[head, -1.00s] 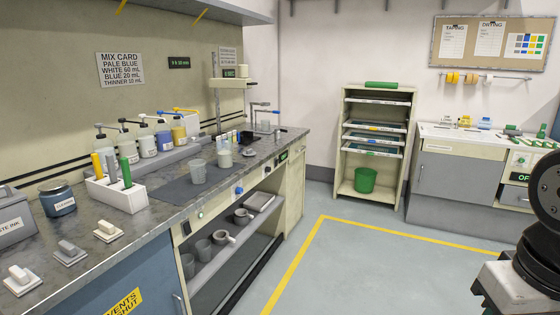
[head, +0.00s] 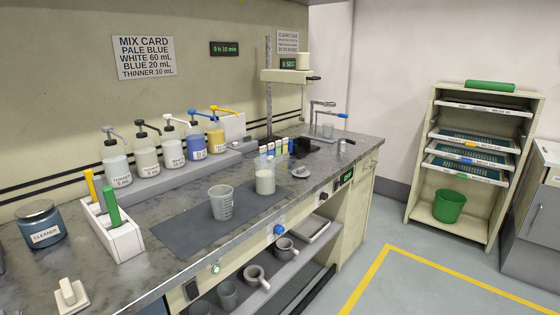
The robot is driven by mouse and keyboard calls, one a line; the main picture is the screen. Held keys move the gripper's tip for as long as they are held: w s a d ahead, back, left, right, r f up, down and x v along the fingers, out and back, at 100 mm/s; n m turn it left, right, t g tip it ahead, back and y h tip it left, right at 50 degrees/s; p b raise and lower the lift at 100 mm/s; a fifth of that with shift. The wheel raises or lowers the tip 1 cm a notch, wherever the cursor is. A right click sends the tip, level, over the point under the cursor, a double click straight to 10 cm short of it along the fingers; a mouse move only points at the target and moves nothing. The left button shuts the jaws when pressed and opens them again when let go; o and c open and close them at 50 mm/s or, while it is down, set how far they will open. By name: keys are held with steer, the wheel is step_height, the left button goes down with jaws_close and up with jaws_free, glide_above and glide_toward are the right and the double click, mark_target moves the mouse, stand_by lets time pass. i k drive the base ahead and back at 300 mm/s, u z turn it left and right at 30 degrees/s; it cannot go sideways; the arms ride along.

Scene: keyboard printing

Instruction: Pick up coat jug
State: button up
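No label that I can read marks a coat jug, so I cannot tell which vessel it is. A grey translucent measuring jug (head: 221,202) stands upright on the dark mat (head: 170,226). A clear cup with whitish contents (head: 265,181) stands just right of and behind it. On the shelf under the bench are small grey pots with light handles (head: 257,278), (head: 285,250) and a plain grey cup (head: 228,294). My gripper is not in view.
The grey bench (head: 160,285) also holds pump bottles (head: 172,146) along the back, a white holder (head: 112,238) with coloured-handled tools and a cleaner jar (head: 40,226). A rack (head: 418,155) with a green bin (head: 449,205) stands right. Floor (head: 420,285) before it is clear.

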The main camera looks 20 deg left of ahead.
mark_target(265, 167)
steer(key=i, duration=2.95)
steer(key=u, duration=1.7)
